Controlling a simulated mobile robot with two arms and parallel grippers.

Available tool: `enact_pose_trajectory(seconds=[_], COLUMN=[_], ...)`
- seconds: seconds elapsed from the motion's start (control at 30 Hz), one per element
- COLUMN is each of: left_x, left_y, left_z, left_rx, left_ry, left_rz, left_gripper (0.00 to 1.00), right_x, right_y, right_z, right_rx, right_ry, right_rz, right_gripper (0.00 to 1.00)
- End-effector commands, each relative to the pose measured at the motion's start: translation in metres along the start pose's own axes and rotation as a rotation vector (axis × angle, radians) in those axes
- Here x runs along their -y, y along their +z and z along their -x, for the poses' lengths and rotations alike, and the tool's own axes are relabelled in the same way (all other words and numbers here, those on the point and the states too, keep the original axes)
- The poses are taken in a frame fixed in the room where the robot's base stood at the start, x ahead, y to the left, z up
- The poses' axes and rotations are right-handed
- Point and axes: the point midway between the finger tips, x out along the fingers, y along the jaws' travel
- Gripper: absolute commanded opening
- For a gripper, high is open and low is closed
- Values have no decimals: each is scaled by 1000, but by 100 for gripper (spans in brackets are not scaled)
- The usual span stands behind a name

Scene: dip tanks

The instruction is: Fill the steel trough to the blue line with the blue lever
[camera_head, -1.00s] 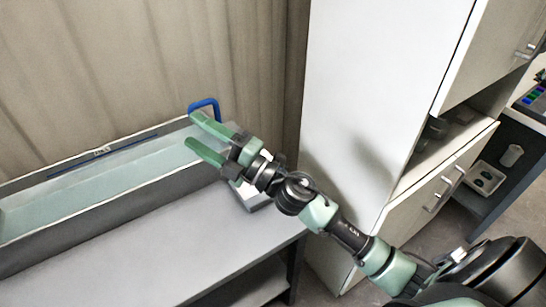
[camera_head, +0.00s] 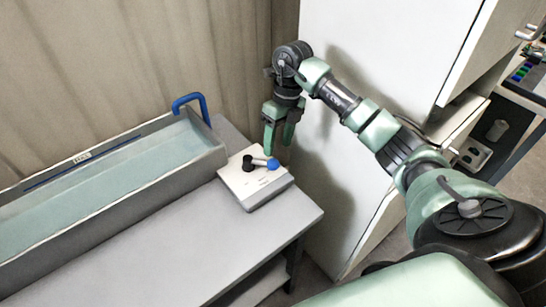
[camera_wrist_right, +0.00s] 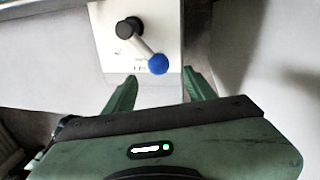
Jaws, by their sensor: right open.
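The long steel trough (camera_head: 110,212) stands on the bench at the left and holds pale teal water (camera_head: 100,195). A dark blue line (camera_head: 75,168) runs along its inner back wall; the water surface shows below it. A white control box (camera_head: 252,190) sits by the trough's right end. Its lever has a black pivot (camera_head: 247,162) and a blue knob (camera_head: 273,164), pointing right. My right gripper (camera_head: 278,146) is open and points down by the knob. In the right wrist view the knob (camera_wrist_right: 158,64) lies just beyond and between the fingertips, not visibly gripped.
A blue pipe (camera_head: 190,100) arches over the trough's right end. A white cabinet (camera_head: 365,60) stands close to the right of my right gripper, and a curtain (camera_head: 130,60) hangs behind. The bench front (camera_head: 180,245) is clear.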

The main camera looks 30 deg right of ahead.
Motion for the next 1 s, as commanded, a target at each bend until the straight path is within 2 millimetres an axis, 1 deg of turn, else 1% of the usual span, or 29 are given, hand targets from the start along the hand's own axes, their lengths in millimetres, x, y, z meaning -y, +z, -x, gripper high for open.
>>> enact_pose_trajectory(seconds=[0.03,0.2,0.33,0.5,0.73,0.77,0.8,0.87,0.9,0.93,0.97,1.0], left_x=[1,1,1,1,2,2,1,1,1,1,1,1], left_y=[1,2,2,2,1,1,1,1,0,0,0,0], left_z=[3,9,12,13,13,13,13,13,13,13,13,13], left_rx=[2,4,4,4,3,3,3,2,2,2,2,1], left_ry=[-1,-1,-1,-1,-2,-2,-2,-2,-2,-2,-1,-1], left_rz=[0,0,1,1,1,1,1,1,1,1,1,1], left_gripper=[44,44,44,44,44,44,44,44,44,44,44,44], right_x=[-2,-2,-2,-2,-2,-2,-2,-2,-2,-2,-2,-2], right_y=[-1,-1,0,0,0,0,0,0,0,0,0,0], right_z=[-9,-37,-53,-64,-64,-64,-64,-64,-64,-64,-64,-64], right_rx=[-4,-2,0,1,2,2,2,3,3,3,3,3], right_ry=[4,5,6,5,4,4,4,4,4,4,4,4], right_rz=[1,1,1,2,3,3,3,3,3,3,3,3], right_gripper=[55,55,55,55,55,50,38,22,11,2,0,0])
